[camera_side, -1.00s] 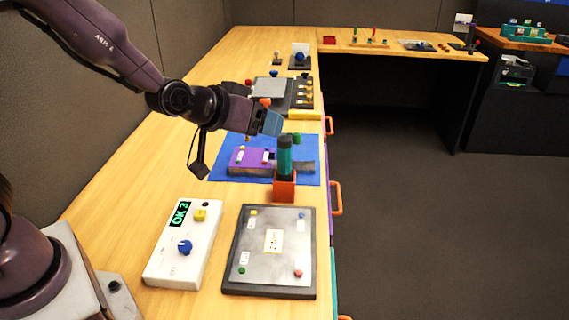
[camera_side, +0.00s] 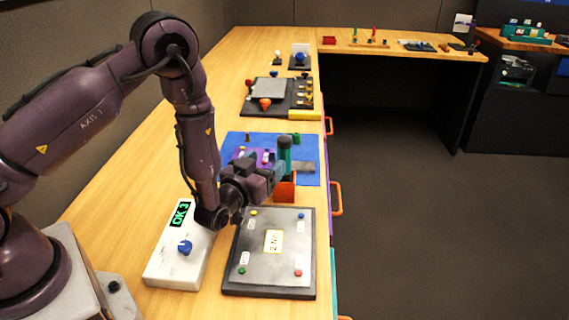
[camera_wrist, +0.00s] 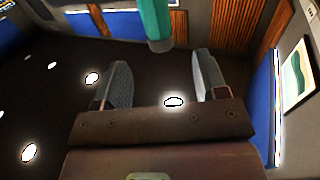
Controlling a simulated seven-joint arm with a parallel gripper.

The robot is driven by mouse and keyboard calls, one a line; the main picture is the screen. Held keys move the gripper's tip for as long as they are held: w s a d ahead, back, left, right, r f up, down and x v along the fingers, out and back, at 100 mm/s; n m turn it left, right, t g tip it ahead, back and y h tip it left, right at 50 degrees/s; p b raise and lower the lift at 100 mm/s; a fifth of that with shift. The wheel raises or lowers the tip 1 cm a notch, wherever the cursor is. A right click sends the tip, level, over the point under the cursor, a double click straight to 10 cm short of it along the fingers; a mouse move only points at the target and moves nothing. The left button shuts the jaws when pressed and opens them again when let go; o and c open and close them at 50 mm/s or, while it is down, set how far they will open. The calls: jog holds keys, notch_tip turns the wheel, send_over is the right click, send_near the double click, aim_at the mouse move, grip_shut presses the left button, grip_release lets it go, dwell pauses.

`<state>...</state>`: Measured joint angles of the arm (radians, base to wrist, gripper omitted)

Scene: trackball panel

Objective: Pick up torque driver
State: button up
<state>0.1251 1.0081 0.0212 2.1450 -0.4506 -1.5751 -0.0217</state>
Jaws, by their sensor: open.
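The torque driver (camera_side: 285,158) has a teal handle with dark ends and stands upright in an orange-red block holder (camera_side: 285,192) near the table's right edge. My gripper (camera_side: 275,172) is just left of and in front of the driver in the side view, low over the bench. In the wrist view the gripper (camera_wrist: 158,85) has two separated grey fingers with nothing between them. The teal handle (camera_wrist: 156,20) shows at the top of that view, beyond the fingertips and lined up with the gap. The driver's lower part is hidden in the holder.
A grey plate (camera_side: 270,265) with coloured buttons lies in front. A white box (camera_side: 175,265) with an OK 3 display is left of it. A blue mat (camera_side: 232,172) with a purple block (camera_side: 241,158) lies behind. A yellow bar (camera_side: 305,115) is farther back.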

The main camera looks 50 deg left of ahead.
aim_at(281, 149)
jog(key=x, duration=0.8)
jog(key=shift+w+a+r, duration=0.1)
jog(key=shift+w, duration=0.25)
jog(key=c, duration=1)
jog(key=shift+r, duration=0.1)
